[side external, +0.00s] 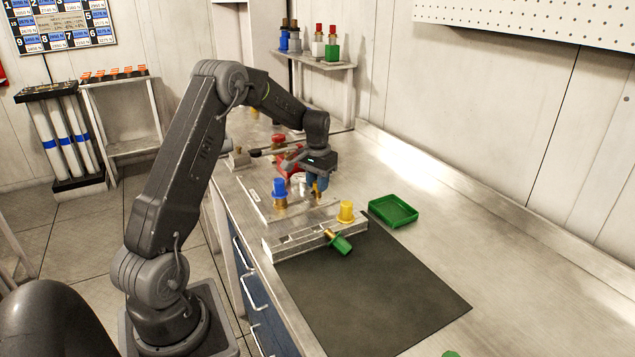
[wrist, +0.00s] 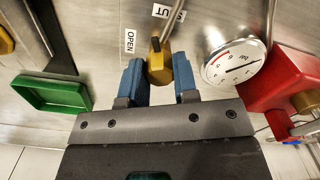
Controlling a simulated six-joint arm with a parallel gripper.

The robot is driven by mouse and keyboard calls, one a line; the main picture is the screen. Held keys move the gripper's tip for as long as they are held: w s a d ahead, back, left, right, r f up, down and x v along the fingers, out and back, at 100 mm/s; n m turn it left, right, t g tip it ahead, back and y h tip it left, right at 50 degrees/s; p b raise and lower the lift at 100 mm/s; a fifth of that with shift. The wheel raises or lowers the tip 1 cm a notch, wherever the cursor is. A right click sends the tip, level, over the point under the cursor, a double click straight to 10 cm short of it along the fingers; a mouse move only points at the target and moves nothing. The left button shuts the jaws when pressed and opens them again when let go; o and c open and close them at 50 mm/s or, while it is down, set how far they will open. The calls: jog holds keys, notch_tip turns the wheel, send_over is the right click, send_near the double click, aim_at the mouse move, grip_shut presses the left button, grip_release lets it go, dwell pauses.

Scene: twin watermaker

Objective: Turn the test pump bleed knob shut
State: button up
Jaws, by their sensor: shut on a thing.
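The bleed knob (wrist: 158,68) is a small brass-yellow knob with a dark mark at its upper end in the wrist view. OPEN (wrist: 130,41) and SHUT (wrist: 170,13) labels lie beside it on the grey plate, OPEN to its left and SHUT above it, partly cut off and near the frame edge. My gripper (wrist: 160,80) is shut on the knob, one blue finger on each side. In the side view my gripper (side external: 317,188) points down at the plate behind the metal block, and the knob is mostly hidden by the fingers. The red test pump (wrist: 290,82) stands right of the gripper.
A round gauge (wrist: 233,62) sits close to the right finger. A green tray (side external: 394,224) lies on the bench. A metal block (side external: 310,240) holds yellow (side external: 345,210) and green (side external: 341,245) capped parts; a blue-capped part (side external: 279,188) stands left. The dark mat (side external: 385,300) is clear in front.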

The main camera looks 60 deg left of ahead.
jog(key=shift+m, duration=2.3)
jog(key=o, duration=0.9)
jog(key=shift+r, duration=0.1)
notch_tip(320, 180, up, 14)
jog(key=shift+f, duration=0.15)
